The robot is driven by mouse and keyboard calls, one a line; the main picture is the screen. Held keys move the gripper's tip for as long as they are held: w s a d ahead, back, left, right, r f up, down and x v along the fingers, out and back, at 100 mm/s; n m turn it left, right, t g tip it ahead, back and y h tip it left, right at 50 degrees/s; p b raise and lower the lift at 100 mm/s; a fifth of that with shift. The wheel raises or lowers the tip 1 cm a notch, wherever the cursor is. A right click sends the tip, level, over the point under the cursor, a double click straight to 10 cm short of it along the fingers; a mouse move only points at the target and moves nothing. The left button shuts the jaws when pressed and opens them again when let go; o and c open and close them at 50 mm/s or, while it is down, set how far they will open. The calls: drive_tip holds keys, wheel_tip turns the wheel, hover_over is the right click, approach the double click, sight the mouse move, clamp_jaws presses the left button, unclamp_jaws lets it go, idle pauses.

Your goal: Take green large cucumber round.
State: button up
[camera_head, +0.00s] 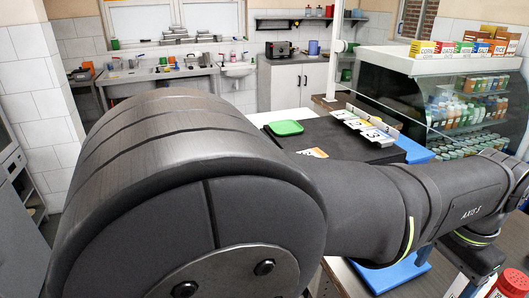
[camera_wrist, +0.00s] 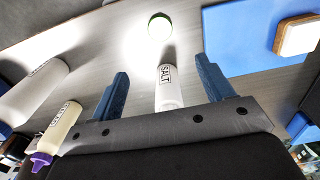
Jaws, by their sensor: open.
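In the wrist view a pale round slice with a green rim, the cucumber round (camera_wrist: 159,23), lies on the grey counter near the top middle. My gripper (camera_wrist: 161,65) is open, its two blue fingers spread apart with nothing held. The round appears beyond the fingertips, roughly in line with the gap between them. A white bottle marked SALT (camera_wrist: 168,90) shows between the fingers in the picture; I cannot tell how close it is to them. In the head view my arm covers much of the counter, and neither the round nor the gripper is visible.
Left in the wrist view are a large white bottle (camera_wrist: 36,92) and a cream bottle with a purple cap (camera_wrist: 62,128). A blue board (camera_wrist: 245,40) bears a pale brown-edged block (camera_wrist: 298,36). The head view shows a green square item (camera_head: 286,127) and a glass display case (camera_head: 460,100).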

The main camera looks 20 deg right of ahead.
drive_tip(key=shift+a, duration=0.1)
drive_tip(key=w+a+f+m+g+h, duration=0.1)
drive_tip(key=a+h, duration=0.1)
drive_tip(key=a, duration=0.1)
drive_tip(key=w+a+f+m+h, duration=0.1)
drive_tip(key=a+m+h, duration=0.1)
drive_tip(key=a, duration=0.2)
drive_tip(key=x, duration=1.1)
drive_tip(key=d+x, duration=0.1)
drive_tip(key=x, duration=0.5)
drive_tip(key=shift+s+r, duration=0.2)
drive_tip(key=shift+s, duration=0.05)
drive_tip(key=c, duration=1)
